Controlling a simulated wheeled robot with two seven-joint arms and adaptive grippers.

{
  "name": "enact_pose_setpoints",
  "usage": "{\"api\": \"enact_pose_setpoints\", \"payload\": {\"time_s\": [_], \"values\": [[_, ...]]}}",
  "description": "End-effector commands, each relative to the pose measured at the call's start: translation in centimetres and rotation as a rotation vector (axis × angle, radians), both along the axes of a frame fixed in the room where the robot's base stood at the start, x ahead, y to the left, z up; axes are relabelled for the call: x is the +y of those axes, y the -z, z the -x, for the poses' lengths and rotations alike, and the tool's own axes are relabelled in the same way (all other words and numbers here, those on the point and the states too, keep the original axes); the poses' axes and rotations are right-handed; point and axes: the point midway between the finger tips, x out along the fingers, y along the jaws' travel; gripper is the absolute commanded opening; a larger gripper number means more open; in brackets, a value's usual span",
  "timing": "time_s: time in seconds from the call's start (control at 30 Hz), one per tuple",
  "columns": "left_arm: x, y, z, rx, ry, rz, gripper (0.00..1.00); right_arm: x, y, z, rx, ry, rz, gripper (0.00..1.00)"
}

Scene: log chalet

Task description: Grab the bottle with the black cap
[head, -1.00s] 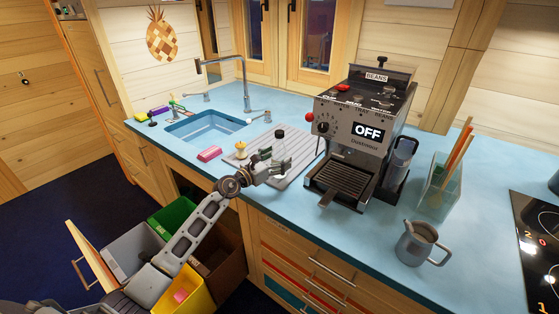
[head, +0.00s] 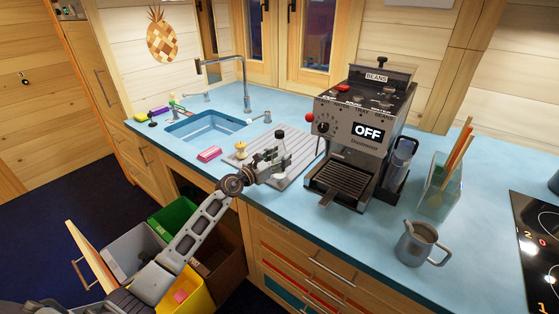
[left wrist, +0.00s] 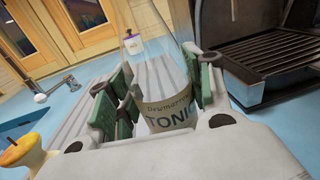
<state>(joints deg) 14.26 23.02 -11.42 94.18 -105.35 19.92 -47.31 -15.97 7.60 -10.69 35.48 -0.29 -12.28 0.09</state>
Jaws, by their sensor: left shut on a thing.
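The bottle with the black cap (head: 280,135) stands on the grey ribbed drain mat (head: 300,160) beside the sink. In the left wrist view the clear bottle (left wrist: 168,108) has a tan label reading "TONIC" and sits between the green finger pads; its cap is out of that view. My left gripper (head: 272,160) is shut on the bottle, its fingers on either side; it also shows in the left wrist view (left wrist: 160,95). Whether the bottle touches the mat is hard to tell. My right gripper is not in view.
A coffee machine (head: 355,140) stands close on the right. A grey pitcher (head: 418,243) is farther right. Open bins (head: 180,215) lie below.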

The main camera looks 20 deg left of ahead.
Motion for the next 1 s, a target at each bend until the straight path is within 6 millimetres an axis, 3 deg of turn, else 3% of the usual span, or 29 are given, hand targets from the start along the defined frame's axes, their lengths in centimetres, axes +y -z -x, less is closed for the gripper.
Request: {"api": "enact_pose_setpoints", "payload": {"time_s": [0.13,0.57,0.77,1.0], "values": [[0.0,-0.1,0.0,-0.002,-0.001,0.001,0.21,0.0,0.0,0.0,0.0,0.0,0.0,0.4],[0.0,-0.8,0.0,-0.002,0.0,0.0,0.21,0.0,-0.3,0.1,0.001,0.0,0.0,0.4],[0.0,-2.6,0.0,-0.004,0.0,-0.001,0.21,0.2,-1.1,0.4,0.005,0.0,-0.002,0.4],[0.0,-6.0,0.0,-0.005,0.0,-0.001,0.21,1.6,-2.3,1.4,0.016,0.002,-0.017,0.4]]}}
